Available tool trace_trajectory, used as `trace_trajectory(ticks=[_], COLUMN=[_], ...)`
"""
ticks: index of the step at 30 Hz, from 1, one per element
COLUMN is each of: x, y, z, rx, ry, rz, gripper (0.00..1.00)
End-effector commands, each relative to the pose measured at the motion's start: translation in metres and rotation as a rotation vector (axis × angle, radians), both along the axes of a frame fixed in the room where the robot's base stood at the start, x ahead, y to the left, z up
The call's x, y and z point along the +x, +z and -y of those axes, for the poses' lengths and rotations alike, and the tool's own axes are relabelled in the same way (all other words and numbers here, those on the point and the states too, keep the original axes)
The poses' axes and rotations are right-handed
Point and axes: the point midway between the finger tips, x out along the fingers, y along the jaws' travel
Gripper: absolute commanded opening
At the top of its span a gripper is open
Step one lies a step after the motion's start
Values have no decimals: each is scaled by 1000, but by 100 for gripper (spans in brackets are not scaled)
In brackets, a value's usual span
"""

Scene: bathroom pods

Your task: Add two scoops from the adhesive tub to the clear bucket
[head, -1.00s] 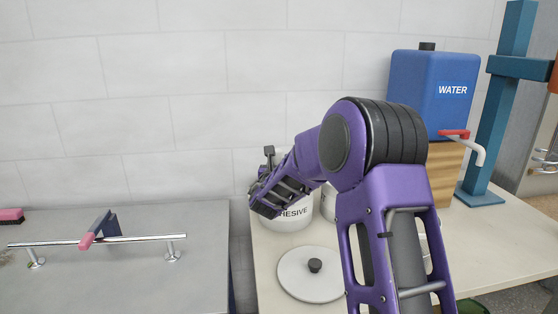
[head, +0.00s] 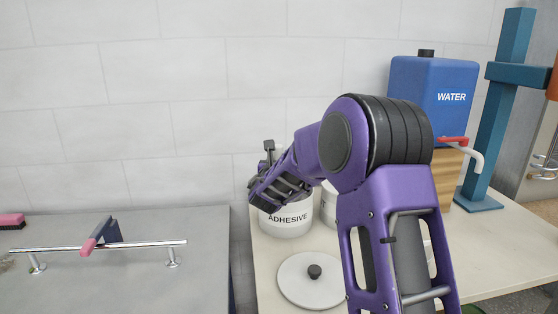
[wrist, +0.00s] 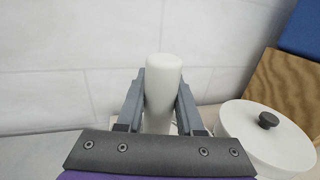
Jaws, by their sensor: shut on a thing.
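The white adhesive tub (head: 287,226), labelled ADHESIVE, stands on the bench against the wall. My gripper (head: 262,190) is above the tub and hides much of its top. In the wrist view my gripper (wrist: 160,100) is shut on a thick white rounded handle (wrist: 163,82), which looks like the scoop's. The scoop's bowl and any adhesive in it are hidden. I cannot make out the clear bucket; my arm covers part of the bench.
A white lid (head: 312,287) with a black knob lies in front of the tub. Another white container (head: 328,206) stands to its right. A blue WATER tank (head: 430,95) sits on a wooden block. A grey counter (head: 110,275) with a metal rail lies left, across a gap.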

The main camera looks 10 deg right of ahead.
Motion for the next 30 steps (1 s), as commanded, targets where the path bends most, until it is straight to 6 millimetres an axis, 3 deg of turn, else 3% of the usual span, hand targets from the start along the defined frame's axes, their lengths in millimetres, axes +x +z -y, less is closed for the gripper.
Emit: trace_trajectory(ticks=[30], x=[0], y=[81], z=[0], rx=[-2], ry=[-1], rz=[3], gripper=[0])
